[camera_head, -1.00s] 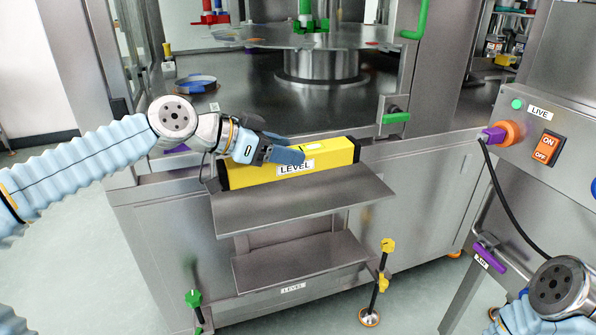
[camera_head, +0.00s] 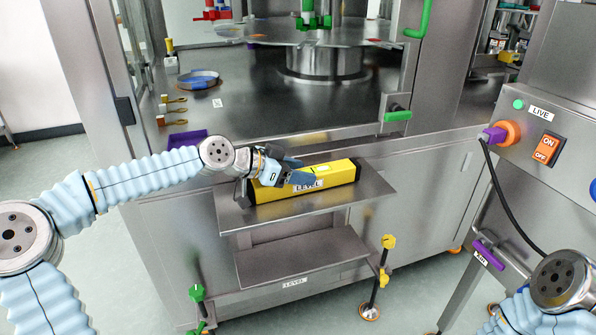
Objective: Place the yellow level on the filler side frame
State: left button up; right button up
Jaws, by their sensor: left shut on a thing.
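The yellow level (camera_head: 332,177), a long yellow bar with black ends and a "LEVEL" label, is at the upper grey metal shelf (camera_head: 292,217) on the front of the machine. It lies roughly along the shelf, close above it or resting on it; I cannot tell which. My left gripper (camera_head: 292,176) is shut on the level near its middle, coming in from the left, and hides part of its top edge. My right arm shows at the lower right, but its gripper is out of view. The filler side frame (camera_head: 375,142) appears to be the grey metal edge behind the shelf.
A lower shelf (camera_head: 300,258) sits beneath. A yellow-knobbed foot post (camera_head: 384,262) and a green-knobbed post (camera_head: 197,292) stand below. A control box (camera_head: 548,122) with an ON/OFF switch and black cable is at the right.

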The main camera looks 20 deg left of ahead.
pick_arm(q)
jog(key=o, duration=1.4)
jog(key=v, duration=1.1)
jog(key=shift+s+a+r, duration=0.2)
jog(key=shift+a, duration=0.05)
jog(key=shift+s, duration=0.1)
